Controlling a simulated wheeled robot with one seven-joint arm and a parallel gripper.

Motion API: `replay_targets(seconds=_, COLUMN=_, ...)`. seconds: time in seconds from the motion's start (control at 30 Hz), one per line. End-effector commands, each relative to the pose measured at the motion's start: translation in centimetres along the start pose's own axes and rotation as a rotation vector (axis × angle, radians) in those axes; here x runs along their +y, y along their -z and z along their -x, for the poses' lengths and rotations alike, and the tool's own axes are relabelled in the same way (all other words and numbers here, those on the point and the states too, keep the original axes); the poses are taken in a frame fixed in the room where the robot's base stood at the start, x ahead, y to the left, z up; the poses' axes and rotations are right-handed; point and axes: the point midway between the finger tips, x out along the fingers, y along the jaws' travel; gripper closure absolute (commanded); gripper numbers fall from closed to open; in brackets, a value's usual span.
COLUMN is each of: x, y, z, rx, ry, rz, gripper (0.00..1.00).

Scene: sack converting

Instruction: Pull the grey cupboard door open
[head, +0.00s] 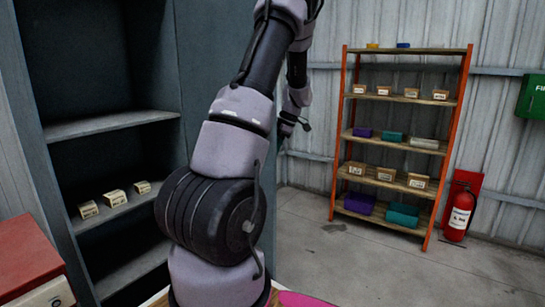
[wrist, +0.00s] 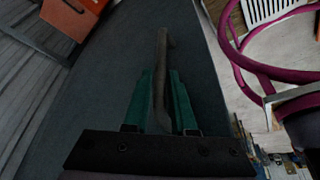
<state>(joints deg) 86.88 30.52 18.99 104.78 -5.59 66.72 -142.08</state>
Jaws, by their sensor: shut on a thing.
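The grey cupboard (head: 110,125) stands at the left in the head view, its inside and shelves in plain sight. Its grey door (head: 205,45) stands open at the cupboard's right side, partly behind my arm. In the wrist view the door's flat face (wrist: 105,95) fills the middle. A dark bar handle (wrist: 162,45) runs up from between the green fingers of my gripper (wrist: 160,85), which is shut on it. In the head view my arm hides part of the door, and the handle and fingertips cannot be made out.
Several small labelled boxes (head: 115,198) sit on a cupboard shelf. A red cabinet (head: 28,255) is at the lower left. An orange-framed rack (head: 345,120) with bins and a fire extinguisher (head: 459,213) stand at the right. A magenta tubular frame (wrist: 240,60) is beside the door. Concrete floor before the rack is clear.

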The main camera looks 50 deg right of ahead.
Motion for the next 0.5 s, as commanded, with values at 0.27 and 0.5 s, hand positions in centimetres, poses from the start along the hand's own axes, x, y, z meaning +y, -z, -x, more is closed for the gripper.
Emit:
replay_targets(seconds=0.27, x=0.07, y=0.15, z=-0.04, rx=0.002, ry=0.0, rz=0.0, gripper=0.53)
replay_targets(seconds=0.5, x=0.05, y=0.11, z=-0.01, rx=0.001, ry=-0.001, rz=0.001, gripper=0.53)
